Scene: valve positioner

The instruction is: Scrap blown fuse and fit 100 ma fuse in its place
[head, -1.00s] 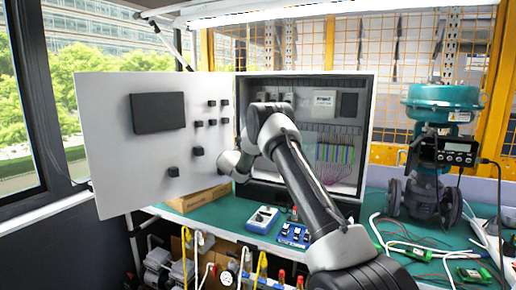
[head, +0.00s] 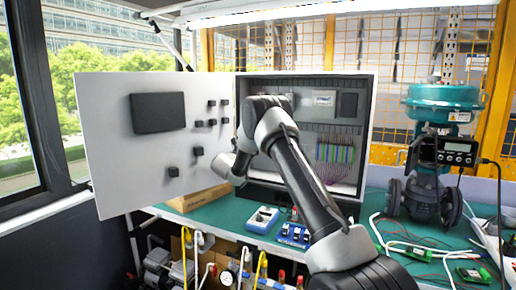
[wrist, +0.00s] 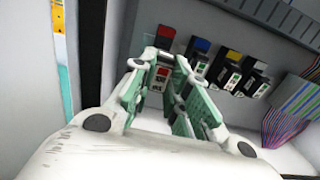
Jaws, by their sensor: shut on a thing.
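In the wrist view, my gripper (wrist: 160,70) has its two pale green fingers closed around a dark fuse plug (wrist: 161,77) with a red square and a small label. It is at the left end of a row of fuse holders. A red-topped part (wrist: 165,35) shows just behind it. I cannot tell whether the plug is seated or pulled out. In the head view, my gripper is hidden behind my arm at the cabinet (head: 370,110). A blue tray (head: 280,239) with dark plugs stands on the bench, beside a blue-and-white box (head: 262,218).
Blue-topped (wrist: 200,48), yellow-topped (wrist: 231,57) and further holders stand close to the right of my fingers. Coloured wires (wrist: 285,105) hang beyond them. The open cabinet door (head: 110,160) is at left. A teal valve (head: 440,105) stands at right.

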